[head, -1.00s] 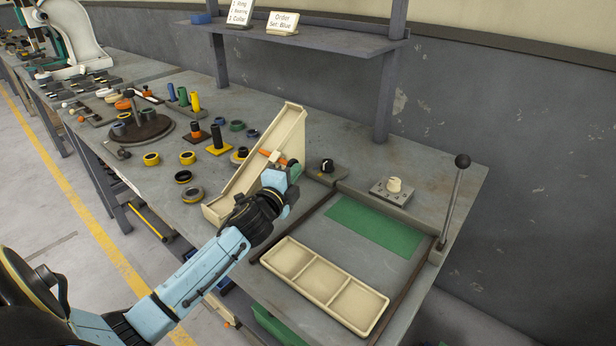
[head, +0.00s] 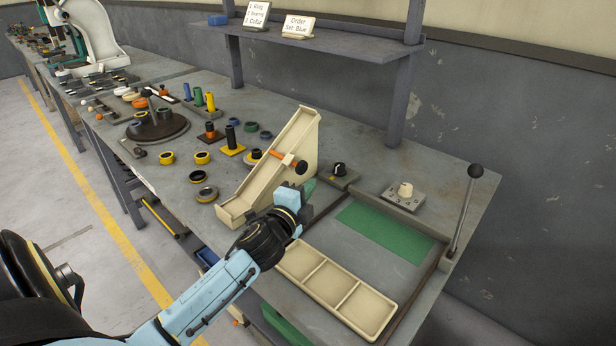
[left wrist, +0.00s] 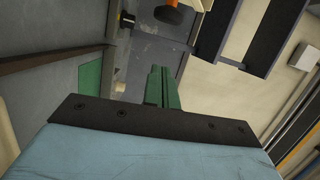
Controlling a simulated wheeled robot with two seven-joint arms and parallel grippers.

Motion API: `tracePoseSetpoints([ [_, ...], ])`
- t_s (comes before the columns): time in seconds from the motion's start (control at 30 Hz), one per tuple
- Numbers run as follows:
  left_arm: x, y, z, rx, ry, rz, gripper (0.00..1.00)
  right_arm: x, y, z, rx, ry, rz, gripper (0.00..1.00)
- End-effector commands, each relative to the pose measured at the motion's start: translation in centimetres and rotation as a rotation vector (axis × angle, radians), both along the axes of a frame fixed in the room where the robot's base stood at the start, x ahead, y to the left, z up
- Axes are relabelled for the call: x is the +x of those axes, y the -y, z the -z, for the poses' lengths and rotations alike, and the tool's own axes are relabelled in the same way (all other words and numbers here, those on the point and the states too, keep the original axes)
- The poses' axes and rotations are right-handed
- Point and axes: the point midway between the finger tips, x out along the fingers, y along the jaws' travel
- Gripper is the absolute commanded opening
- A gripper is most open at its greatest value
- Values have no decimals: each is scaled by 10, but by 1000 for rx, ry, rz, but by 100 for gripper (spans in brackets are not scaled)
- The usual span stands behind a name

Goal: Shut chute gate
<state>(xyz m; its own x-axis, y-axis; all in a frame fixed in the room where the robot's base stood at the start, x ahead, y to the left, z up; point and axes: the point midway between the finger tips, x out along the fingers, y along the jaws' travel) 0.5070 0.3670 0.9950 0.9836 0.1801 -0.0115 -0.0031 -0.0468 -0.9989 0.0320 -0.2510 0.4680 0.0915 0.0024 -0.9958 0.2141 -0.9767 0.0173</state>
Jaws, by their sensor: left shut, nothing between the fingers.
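The beige sloped chute (head: 250,183) stands on the bench in the middle of the head view. An orange gate piece (head: 277,153) crosses its channel beside a small pale block. An orange-and-dark knob (head: 301,167) sticks out on the chute's right side. An orange-and-dark round end also shows at the top of the left wrist view (left wrist: 167,14). My left gripper (head: 309,187) is just below and in front of the knob, apart from it. Its green fingers (left wrist: 161,90) are shut together and empty. My right gripper is not in view.
A cream three-part tray (head: 322,278) lies in front, right of my left arm. A green mat (head: 385,232), a lever (head: 465,210) and a pale-knobbed box (head: 404,194) are to the right. Rings and posts stand left of the chute. A dark-knobbed box (head: 339,174) sits close right.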

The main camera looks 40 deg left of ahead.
Motion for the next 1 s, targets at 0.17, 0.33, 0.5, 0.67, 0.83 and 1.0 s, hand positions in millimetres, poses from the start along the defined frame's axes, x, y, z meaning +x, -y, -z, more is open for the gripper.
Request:
tracePoseSetpoints([
  [0.17, -34, 6, 0, -1, -1, 0, 0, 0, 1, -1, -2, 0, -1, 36],
  [0.33, -53, 10, 0, -1, 0, 0, 0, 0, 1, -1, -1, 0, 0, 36],
  [0.5, -60, 11, -1, 0, 1, 0, 0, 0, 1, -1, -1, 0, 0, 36],
  [0.67, -60, 11, -1, 0, 1, 0, 0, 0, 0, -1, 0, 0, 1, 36],
  [0.83, -60, 11, -1, 0, 1, 0, 0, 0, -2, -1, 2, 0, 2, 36],
  [1.0, -60, 11, -1, 0, 1, 0, 0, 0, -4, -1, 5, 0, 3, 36],
])
